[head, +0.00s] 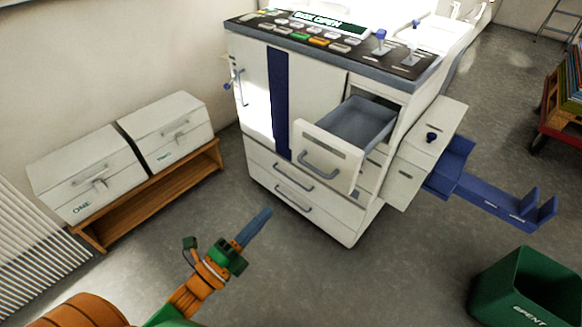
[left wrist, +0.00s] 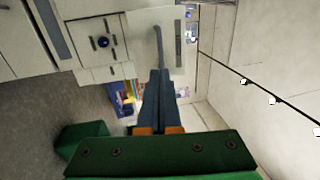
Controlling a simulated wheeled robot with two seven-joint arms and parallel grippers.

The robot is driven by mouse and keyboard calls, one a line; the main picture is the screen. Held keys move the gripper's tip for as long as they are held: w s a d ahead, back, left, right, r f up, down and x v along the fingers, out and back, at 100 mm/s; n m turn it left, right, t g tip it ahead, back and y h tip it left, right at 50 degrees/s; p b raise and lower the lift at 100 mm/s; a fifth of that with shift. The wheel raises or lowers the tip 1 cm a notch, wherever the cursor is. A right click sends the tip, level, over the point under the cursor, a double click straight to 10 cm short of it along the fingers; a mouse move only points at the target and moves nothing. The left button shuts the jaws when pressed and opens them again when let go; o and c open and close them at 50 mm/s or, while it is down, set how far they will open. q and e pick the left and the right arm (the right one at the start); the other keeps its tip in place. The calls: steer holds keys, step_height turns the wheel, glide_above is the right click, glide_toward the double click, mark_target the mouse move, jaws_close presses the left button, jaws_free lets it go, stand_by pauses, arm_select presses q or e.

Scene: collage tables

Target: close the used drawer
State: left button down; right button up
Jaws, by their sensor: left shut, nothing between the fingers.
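The open drawer (head: 318,158) juts out of the upper right front of the white machine (head: 255,75). Its white front has a grey bar handle, and its grey inside looks empty. My left gripper (head: 264,214) is shut and empty, in front of the machine and to the lower left of the drawer, apart from it. In the left wrist view the shut fingers (left wrist: 158,76) point toward a white front with a grey bar handle (left wrist: 159,45), seemingly the drawer's; the gap is hard to judge. My right gripper is not in view.
Two lower drawers (head: 292,187) of the machine look shut. Two white boxes stand on a wooden bench (head: 150,203) at the left. A blue tray (head: 490,195) sticks out at the right, above a green bin (head: 525,285). The floor in front is clear.

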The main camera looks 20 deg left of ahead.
arm_select(q)
steer(key=x, duration=1.3)
steer(key=shift+d+p, duration=0.15)
steer(key=shift+p, duration=0.15)
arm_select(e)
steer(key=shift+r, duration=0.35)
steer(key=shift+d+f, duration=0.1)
